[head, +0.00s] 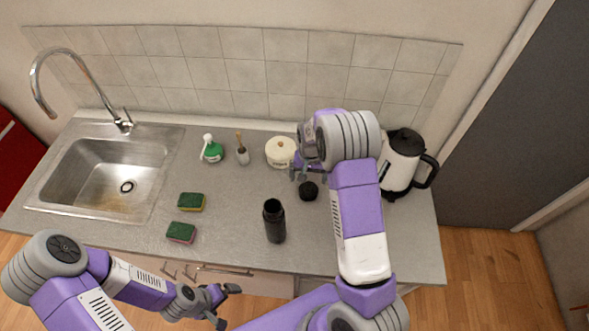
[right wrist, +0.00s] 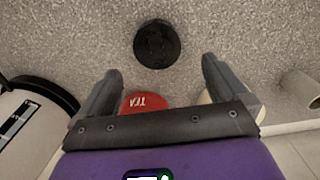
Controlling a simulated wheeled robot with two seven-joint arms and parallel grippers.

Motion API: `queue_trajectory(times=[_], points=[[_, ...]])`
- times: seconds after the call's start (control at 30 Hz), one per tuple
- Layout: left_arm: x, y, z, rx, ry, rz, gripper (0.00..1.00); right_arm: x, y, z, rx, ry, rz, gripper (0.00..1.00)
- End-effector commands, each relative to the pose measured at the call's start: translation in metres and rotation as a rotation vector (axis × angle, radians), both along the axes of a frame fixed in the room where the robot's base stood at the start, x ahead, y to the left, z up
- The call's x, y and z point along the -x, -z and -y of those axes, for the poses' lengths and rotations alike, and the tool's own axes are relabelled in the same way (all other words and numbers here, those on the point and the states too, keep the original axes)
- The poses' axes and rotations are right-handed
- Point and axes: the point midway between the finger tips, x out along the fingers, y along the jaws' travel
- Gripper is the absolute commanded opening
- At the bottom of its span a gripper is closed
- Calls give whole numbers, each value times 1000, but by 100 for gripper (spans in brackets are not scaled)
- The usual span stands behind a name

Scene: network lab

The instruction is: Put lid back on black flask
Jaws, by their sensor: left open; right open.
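The black flask (head: 274,222) stands upright and uncovered near the front edge of the counter in the head view. Its black lid (head: 309,191) lies on the counter to the right of and behind the flask. In the right wrist view the lid (right wrist: 157,44) lies just beyond and between the fingertips, not touched. My right gripper (head: 308,174) is open and empty over the counter, just behind the lid, partly hidden by my arm; it also shows in the right wrist view (right wrist: 158,72). My left gripper (head: 226,306) is open and empty in front of the counter, below the flask.
A white kettle (head: 401,160) stands right of my right arm. A cream pot (head: 280,151), a brush holder (head: 243,156) and a green bottle (head: 212,150) stand at the back. Two sponges (head: 191,202) (head: 181,232) lie left of the flask, beside the sink (head: 110,175). A red object (right wrist: 146,101) shows between my right fingers.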

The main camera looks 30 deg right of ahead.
Motion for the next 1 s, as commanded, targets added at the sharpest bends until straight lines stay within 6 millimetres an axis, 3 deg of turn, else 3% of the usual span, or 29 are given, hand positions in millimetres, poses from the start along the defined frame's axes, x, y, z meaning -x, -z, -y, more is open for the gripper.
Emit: queue_trajectory(times=[0.37, 0.67, 1.0], points=[[2, 0, 0, 0, 1, -5, 100, -1, -3, 2, 2, 4, 0, 100], [2, -3, 0, 1, 0, -4, 100, 0, 21, 2, 3, 5, -3, 100], [2, -5, 0, 1, 1, -4, 100, 0, 27, 1, 2, 5, -2, 100]])
